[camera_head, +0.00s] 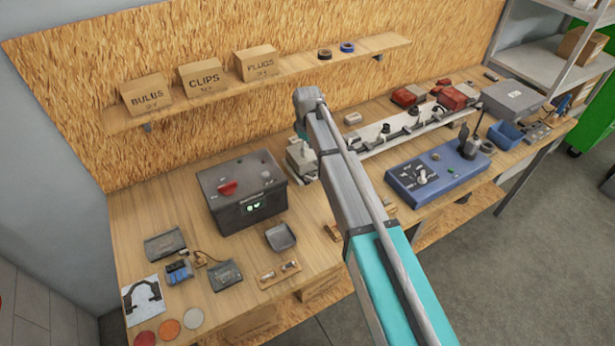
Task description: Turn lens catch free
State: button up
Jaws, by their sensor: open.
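Red lamp housings that look like lens units, one at the left (408,95) and one at the right (452,98), sit at the back right of the bench. They are near the far end of a pale grey bar (385,132) with dark knobs. A lens catch is too small to make out. My arm crosses the middle of the view from the lower right, and its elbow hangs over the bench. My gripper cannot be made out; the arm hides the area below the elbow. A grey block-like part (300,160) shows just left of the arm, and I cannot tell what it is.
A black battery-like box (245,190) stands left of the arm; a blue panel (438,170) lies right of it. Small parts and coloured discs (169,328) lie front left. A shelf (290,75) with labelled boxes runs above. Bare wood shows at the left.

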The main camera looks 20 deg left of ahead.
aim_at(307, 176)
jog(key=shift+f+b, duration=6.05)
jog(key=shift+f, duration=0.2)
jog(key=shift+c, duration=0.3)
grip_shut()
